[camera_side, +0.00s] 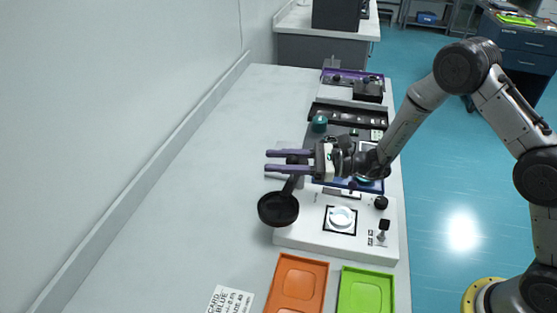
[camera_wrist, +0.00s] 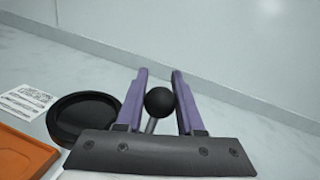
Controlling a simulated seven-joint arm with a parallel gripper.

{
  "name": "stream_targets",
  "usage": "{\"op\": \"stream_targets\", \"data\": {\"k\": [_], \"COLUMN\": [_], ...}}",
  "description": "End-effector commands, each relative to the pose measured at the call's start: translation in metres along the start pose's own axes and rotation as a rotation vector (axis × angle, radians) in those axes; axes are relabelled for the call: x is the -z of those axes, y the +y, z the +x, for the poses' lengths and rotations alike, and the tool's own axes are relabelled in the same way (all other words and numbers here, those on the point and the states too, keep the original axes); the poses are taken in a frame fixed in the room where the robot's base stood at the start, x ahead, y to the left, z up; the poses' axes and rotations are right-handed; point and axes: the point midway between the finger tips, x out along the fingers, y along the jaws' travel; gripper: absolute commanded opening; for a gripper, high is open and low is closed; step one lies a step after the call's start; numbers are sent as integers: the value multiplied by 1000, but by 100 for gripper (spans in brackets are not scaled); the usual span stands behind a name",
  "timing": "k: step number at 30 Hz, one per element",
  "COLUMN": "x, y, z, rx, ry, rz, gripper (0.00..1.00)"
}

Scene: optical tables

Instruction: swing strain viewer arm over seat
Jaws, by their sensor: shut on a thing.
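The strain viewer arm is black and ends in a round black disc (camera_side: 278,208), which hangs off the left side of the white viewer base (camera_side: 310,238). The disc also shows at the left of the wrist view (camera_wrist: 84,117). The seat (camera_side: 341,218), a white round piece in a dark square frame, is on top of the base, to the right of the disc. My gripper (camera_side: 286,161) reaches left above the arm. In the wrist view, its purple fingers (camera_wrist: 160,88) are shut on a black ball knob (camera_wrist: 160,101) on a grey stem. The arm's pivot is hard to make out.
An orange tray (camera_side: 322,271) and a green tray (camera_side: 366,272) lie in front of the base, with a printed card (camera_side: 231,300) to their left. A black knob (camera_side: 381,202) and a small lever (camera_side: 382,236) stand on the base's right side. The bench (camera_side: 190,200) is clear on the left.

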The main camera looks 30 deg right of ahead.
Motion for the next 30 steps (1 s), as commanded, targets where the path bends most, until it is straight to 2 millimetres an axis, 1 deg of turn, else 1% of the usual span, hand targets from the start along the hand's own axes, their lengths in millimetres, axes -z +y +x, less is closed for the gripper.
{"op": "stream_targets", "data": {"k": [14, 19, 25, 30], "x": [0, -1, -2, -2], "y": [0, 0, 4, 9], "z": [0, -2, -9, -19], "rx": [-1, -26, -120, -255], "ry": [-1, -7, -26, -52], "rz": [0, 0, -3, -4], "gripper": [0, 0, 0, 0]}}
